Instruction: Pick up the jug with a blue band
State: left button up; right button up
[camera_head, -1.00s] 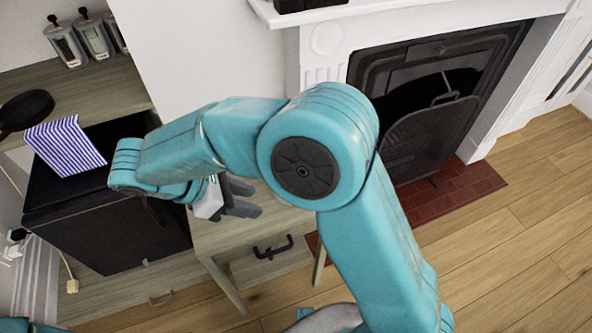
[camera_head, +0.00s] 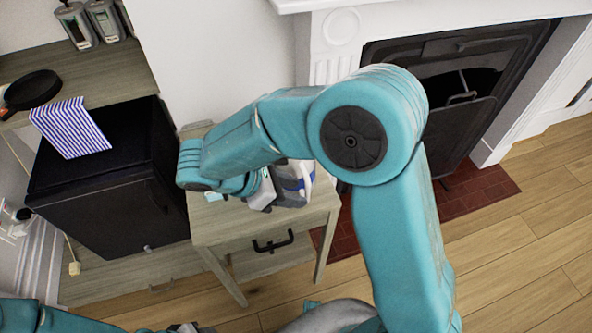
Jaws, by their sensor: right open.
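The jug with a blue band (camera_head: 301,184) stands on the small wooden table beside the black cabinet. It is pale, and its blue band shows just right of my right gripper (camera_head: 282,190). My right arm arches over the table from the right and hides part of the jug. The right gripper is open, with its fingers at the jug; I cannot tell whether they touch it. Part of my left arm shows at the bottom left, with a bit of the left gripper (camera_head: 186,328) at the bottom edge; its fingers are not clear.
The small table (camera_head: 217,222) has a dark drawer handle. A black cabinet (camera_head: 110,212) with a striped blue and white cloth (camera_head: 70,128) stands to its left. A dark pan (camera_head: 33,90) lies on the shelf at the left. A fireplace (camera_head: 470,95) is at the right; wooden floor lies open there.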

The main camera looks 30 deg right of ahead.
aim_at(307, 193)
jog(key=x, duration=0.5)
jog(key=shift+d+r+b, duration=0.1)
jog(key=shift+r+b, duration=0.05)
jog(key=shift+b, duration=0.2)
jog(key=shift+c, duration=0.3)
grip_shut()
jog(key=shift+w+r, duration=0.1)
dwell(0.6)
